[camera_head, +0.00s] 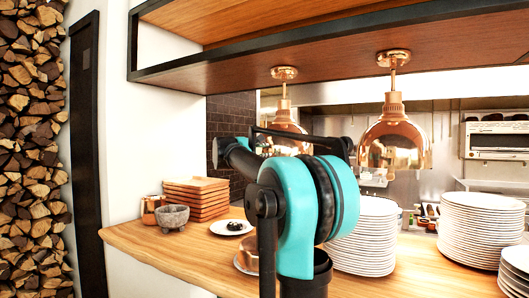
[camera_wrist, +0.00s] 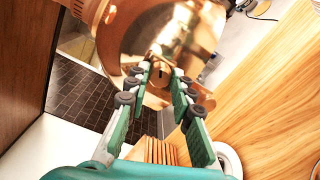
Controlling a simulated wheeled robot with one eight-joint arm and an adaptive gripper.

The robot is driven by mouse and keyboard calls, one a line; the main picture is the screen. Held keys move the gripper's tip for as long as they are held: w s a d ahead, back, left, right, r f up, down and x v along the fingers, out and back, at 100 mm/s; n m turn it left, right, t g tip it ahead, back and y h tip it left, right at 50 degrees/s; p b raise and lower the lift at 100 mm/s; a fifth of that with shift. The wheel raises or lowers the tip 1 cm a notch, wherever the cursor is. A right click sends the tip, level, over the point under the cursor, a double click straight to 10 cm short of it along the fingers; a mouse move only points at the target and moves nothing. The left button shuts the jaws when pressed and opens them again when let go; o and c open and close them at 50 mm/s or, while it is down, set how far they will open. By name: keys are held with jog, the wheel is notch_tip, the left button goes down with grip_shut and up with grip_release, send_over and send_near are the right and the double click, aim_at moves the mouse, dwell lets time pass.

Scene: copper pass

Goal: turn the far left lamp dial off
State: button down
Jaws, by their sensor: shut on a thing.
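The left copper heat lamp (camera_head: 287,132) hangs from the shelf, its lower part partly behind my arm in the head view. Its shiny copper shade fills the top of the wrist view (camera_wrist: 135,30). My gripper (camera_wrist: 164,78) reaches up to the shade's lower part, with its teal fingers on either side of a small copper dial (camera_wrist: 157,75). The fingertips are closed on the dial, which is partly covered by them. A dark slot shows on its face. My arm hides the gripper and the dial in the head view.
A second copper lamp (camera_head: 394,137) hangs to the right. Below are plate stacks (camera_head: 363,240), stacked wooden boards (camera_head: 196,197), a stone bowl (camera_head: 173,216) and a small plate (camera_head: 231,228) on the wooden counter (camera_head: 150,240). The shelf (camera_head: 330,55) runs overhead.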

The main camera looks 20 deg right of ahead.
jog(key=m, duration=0.5)
jog(key=shift+m, duration=0.4)
dwell(0.4)
jog(key=c, duration=1.3)
grip_release()
jog(key=shift+s, duration=0.1)
jog(key=v, duration=1.2)
jog(key=shift+d, duration=0.1)
